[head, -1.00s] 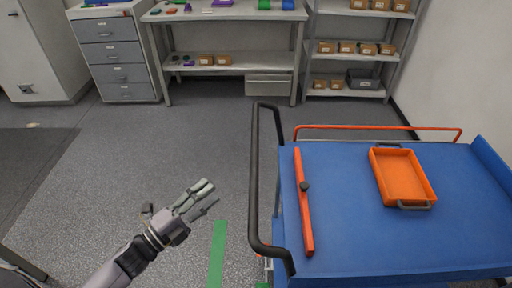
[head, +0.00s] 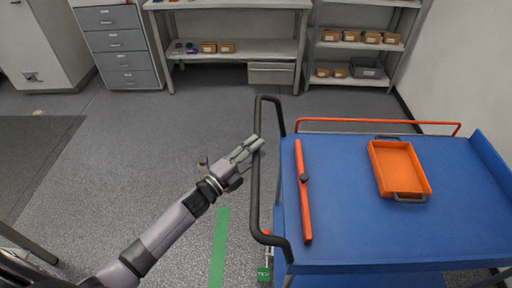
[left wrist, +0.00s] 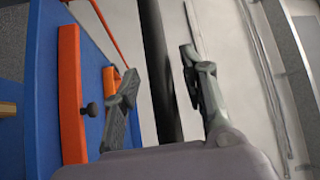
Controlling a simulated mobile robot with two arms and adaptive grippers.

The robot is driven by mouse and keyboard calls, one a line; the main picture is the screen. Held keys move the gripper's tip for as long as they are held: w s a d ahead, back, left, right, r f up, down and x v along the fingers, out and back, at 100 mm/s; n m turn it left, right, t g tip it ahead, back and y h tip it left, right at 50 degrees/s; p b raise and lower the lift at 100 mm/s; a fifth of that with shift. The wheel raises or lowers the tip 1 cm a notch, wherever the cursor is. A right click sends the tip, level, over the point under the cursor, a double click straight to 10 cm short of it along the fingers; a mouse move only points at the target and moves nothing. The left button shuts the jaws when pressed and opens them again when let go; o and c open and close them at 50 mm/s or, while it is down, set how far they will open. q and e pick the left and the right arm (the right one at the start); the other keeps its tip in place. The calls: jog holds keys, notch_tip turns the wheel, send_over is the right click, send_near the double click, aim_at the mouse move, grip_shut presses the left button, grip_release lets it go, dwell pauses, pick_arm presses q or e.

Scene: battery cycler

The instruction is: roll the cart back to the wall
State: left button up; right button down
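The blue cart (head: 345,225) stands at the right in the head view, with a black push handle (head: 256,185) along its left side. My left gripper (head: 254,146) is at the handle's left, near its middle. In the left wrist view the gripper (left wrist: 158,85) is open, and the black handle bar (left wrist: 157,60) runs between its two fingers. The fingers look apart from the bar. The wall (head: 462,65) shows at the right in the head view. My right gripper is not in view.
An orange tray (head: 399,170) and an orange bar with a knob (head: 303,205) lie on the cart top. A workbench (head: 230,50), shelves (head: 362,55) and a drawer cabinet (head: 118,45) stand at the back. The floor left of the cart is clear, with a green strip (head: 219,250).

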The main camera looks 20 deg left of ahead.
pick_arm(q)
jog(key=shift+w+d+r, duration=0.1)
jog(key=shift+w, duration=0.1)
jog(key=shift+c, duration=0.6)
grip_shut()
